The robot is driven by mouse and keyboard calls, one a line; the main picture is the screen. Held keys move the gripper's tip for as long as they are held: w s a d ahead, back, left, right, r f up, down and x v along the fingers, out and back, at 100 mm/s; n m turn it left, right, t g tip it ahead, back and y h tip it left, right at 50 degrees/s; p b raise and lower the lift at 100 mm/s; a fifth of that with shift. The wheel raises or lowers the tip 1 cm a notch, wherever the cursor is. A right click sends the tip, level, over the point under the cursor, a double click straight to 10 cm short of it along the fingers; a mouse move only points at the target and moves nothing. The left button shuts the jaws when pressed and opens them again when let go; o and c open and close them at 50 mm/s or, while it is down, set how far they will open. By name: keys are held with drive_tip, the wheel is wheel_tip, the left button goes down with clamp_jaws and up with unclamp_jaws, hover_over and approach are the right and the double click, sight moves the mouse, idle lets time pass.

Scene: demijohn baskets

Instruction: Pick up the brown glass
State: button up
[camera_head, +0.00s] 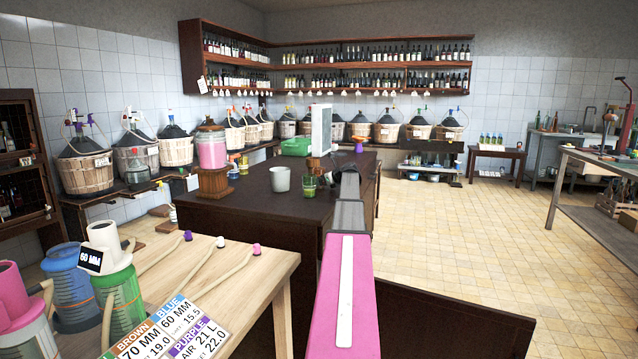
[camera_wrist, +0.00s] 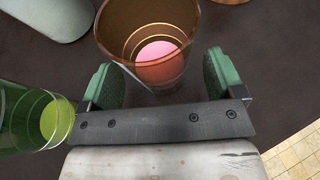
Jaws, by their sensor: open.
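The brown glass (camera_wrist: 122,38) is a see-through amber tumbler with a pinkish disc showing at its bottom. In the wrist view it stands upright on the dark tabletop, its lower part between the two green finger pads. My gripper (camera_wrist: 160,68) is open around it, with a visible gap at the right pad; the left pad is very close, and I cannot tell if it touches. In the head view the brown glass (camera_head: 313,164) is small, behind the green glass (camera_head: 310,187) and partly hidden. The green glass also shows at the wrist view's left edge (camera_wrist: 18,125).
A pale grey mug (camera_head: 280,179) stands left of the glasses; it also shows in the wrist view (camera_wrist: 48,14). A jar with pink contents (camera_head: 211,152) on a wooden stand is farther left. A white panel (camera_head: 321,130) and green basin (camera_head: 296,147) stand behind. Dark tabletop (camera_head: 255,207) is clear in front.

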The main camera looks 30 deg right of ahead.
drive_tip(key=shift+w, duration=0.2)
drive_tip(key=c, duration=1.1)
drive_tip(key=shift+c, duration=0.2)
drive_tip(key=shift+r, duration=1.5)
drive_tip(key=s+a+r, duration=0.2)
drive_tip(key=a+r, duration=0.5)
drive_tip(key=a, duration=0.4)
drive_tip(key=shift+s+a+r, duration=0.15)
drive_tip(key=shift+a+r, duration=0.05)
drive_tip(key=shift+r, duration=0.2)
drive_tip(key=shift+a, duration=0.1)
